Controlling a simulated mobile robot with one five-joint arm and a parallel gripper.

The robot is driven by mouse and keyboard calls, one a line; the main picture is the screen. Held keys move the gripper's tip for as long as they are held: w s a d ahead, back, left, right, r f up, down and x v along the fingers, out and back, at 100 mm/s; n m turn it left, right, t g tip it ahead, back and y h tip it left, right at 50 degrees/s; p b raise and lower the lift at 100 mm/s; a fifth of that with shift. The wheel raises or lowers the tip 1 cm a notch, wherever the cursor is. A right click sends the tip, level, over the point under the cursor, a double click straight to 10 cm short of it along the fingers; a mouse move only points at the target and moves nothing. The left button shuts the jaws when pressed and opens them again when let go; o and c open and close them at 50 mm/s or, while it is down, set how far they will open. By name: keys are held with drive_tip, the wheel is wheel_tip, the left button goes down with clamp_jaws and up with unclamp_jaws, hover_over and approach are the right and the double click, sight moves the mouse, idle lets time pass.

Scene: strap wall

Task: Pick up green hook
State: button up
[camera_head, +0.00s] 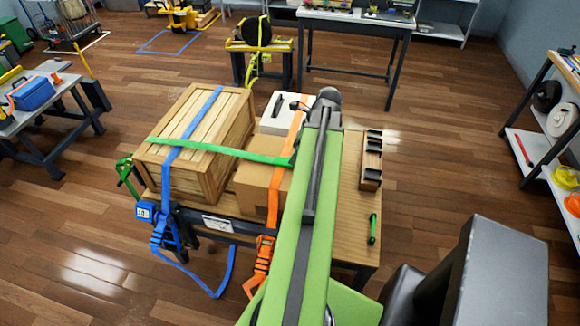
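A green strap (220,149) lies across the wooden crate and runs right until my arm hides its end. A green metal piece (125,168), possibly a hook or ratchet, hangs at the table's left edge beside the crate. A small green and black item (373,229) lies on the table's right part; I cannot tell whether it is a hook. My green arm reaches away over the table. The dark end of my gripper (327,98) is near the table's far edge, right of the white case. Its fingers are not clear, and it is apart from the left green piece and the small item.
The wooden crate (215,125), a cardboard box (248,188) and a white case (276,110) stand on the table (345,225). A blue strap (180,135) and an orange strap (273,195) hang off the front. A black-slotted wooden holder (371,160) stands right. Open floor lies around.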

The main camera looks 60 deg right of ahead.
drive_tip(key=b+x, duration=0.4)
drive_tip(key=x, duration=0.1)
drive_tip(key=shift+w+f+b, duration=0.1)
drive_tip(key=shift+b, duration=0.25)
clamp_jaws()
